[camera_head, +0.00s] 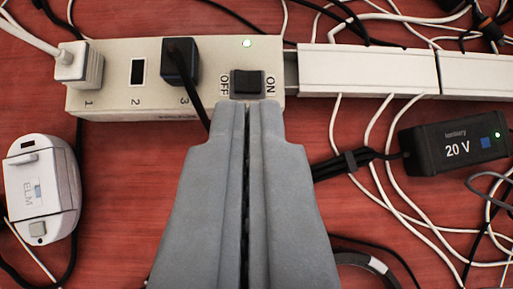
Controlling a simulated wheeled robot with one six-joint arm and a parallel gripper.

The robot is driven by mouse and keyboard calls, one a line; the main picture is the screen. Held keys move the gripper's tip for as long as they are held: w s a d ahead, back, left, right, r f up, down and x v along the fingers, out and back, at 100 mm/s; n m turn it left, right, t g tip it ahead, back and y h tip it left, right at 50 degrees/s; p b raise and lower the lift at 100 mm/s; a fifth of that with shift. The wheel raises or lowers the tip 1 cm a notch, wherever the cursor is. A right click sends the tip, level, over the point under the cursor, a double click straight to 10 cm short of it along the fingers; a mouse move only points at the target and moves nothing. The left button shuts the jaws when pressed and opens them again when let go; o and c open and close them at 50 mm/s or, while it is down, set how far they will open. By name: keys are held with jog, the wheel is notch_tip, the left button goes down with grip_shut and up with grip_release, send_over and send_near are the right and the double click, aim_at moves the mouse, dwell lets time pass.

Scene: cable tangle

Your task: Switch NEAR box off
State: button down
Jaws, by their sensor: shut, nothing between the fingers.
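A beige power box (140,104) lies across the upper left, with sockets marked 1, 2 and 3. A white plug is in socket 1, a black plug (181,61) is in socket 3, and socket 2 is empty. Its black rocker switch (247,83) sits at the right end, between OFF on the left and ON on the right.
A white cable duct (368,72) runs right from the box. A black 20 V adapter (454,143) lies at right among tangled white and black cables. A white ELM adapter (40,180) lies at left. Bare red wood (130,190) shows left of my gripper.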

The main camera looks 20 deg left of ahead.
jog(key=shift+v, duration=0.85)
jog(key=shift+w+d+m+g+y, duration=0.3)
jog(key=shift+w+d+m+y, duration=0.1)
jog(key=shift+w+d+y, duration=0.25)
send_over(247, 88)
jog(key=d, duration=0.2)
jog(key=f, duration=0.6)
jog(key=shift+s+a+f, duration=0.25)
jog(key=shift+s+f, duration=0.05)
jog(key=f, duration=0.3)
jog(key=shift+a, duration=0.3)
jog(key=shift+s+f, duration=0.1)
jog(key=shift+f, duration=0.5)
jog(key=shift+a, duration=0.1)
